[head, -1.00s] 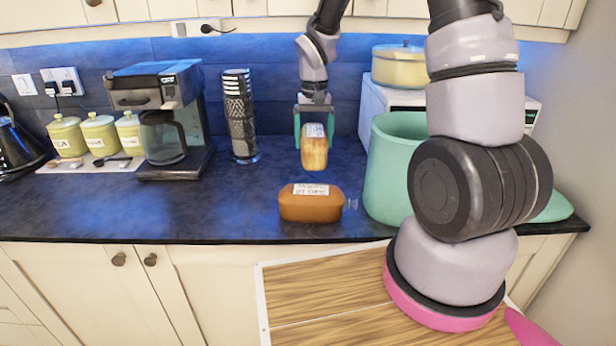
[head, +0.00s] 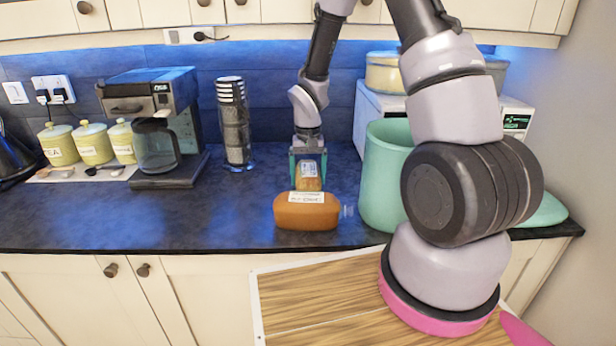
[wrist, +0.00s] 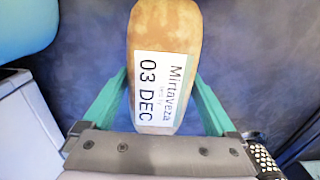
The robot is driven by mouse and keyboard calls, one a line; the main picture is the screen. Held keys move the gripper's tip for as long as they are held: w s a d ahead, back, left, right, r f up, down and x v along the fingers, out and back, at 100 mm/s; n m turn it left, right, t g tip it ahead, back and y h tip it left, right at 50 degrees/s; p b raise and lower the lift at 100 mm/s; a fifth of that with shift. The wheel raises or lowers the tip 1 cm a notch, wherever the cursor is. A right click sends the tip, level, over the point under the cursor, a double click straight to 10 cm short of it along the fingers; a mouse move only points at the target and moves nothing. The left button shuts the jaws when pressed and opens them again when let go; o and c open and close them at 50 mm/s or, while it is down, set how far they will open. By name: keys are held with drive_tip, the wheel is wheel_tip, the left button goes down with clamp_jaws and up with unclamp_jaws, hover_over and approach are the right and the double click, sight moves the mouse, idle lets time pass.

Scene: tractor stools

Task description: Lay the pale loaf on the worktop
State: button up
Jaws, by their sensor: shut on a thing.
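The pale loaf (head: 309,178) is between the green fingers of my gripper (head: 308,172), which is shut on it. In the head view it is low, behind the brown loaf, which hides its lower part. I cannot tell whether it touches the worktop (head: 120,215). In the wrist view the pale loaf (wrist: 165,45) points away from my gripper (wrist: 165,100), with its white date label facing the camera. The darker brown loaf (head: 306,212) lies on the worktop in front, near the edge, with a white label on top.
A tall green bin (head: 385,180) stands close to the right of the loaves. A coffee maker (head: 160,130) and a dark patterned cylinder (head: 234,122) stand to the left. A white appliance (head: 367,112) is behind the bin. The worktop left of the loaves is clear.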

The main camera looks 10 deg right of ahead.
drive_tip(key=shift+f, duration=0.1)
drive_tip(key=o, duration=1.5)
wheel_tip(320, 180, up, 12)
drive_tip(key=shift+r, duration=0.15)
drive_tip(key=s+d+r+m+t, duration=0.15)
drive_tip(key=s+r, duration=0.25)
drive_tip(key=r, duration=0.4)
drive_tip(key=s+d+r+t, duration=0.2)
drive_tip(key=s+r, duration=0.2)
drive_tip(key=r, duration=0.4)
drive_tip(key=shift+s+d+r+m+t+y, duration=0.1)
drive_tip(key=shift+s+d+r+t+y, duration=0.4)
drive_tip(key=shift+s+r, duration=1.25)
drive_tip(key=shift+s+d+r+m+t+y, duration=0.2)
drive_tip(key=shift+s+r+t, duration=0.7)
drive_tip(key=shift+s, duration=1.45)
drive_tip(key=shift+s+d+r+n+t+y, duration=0.1)
drive_tip(key=shift+s+d+r+t+y, duration=0.3)
drive_tip(key=shift+s+r, duration=1.4)
drive_tip(key=shift+s+f, duration=0.2)
drive_tip(key=shift+f, duration=0.1)
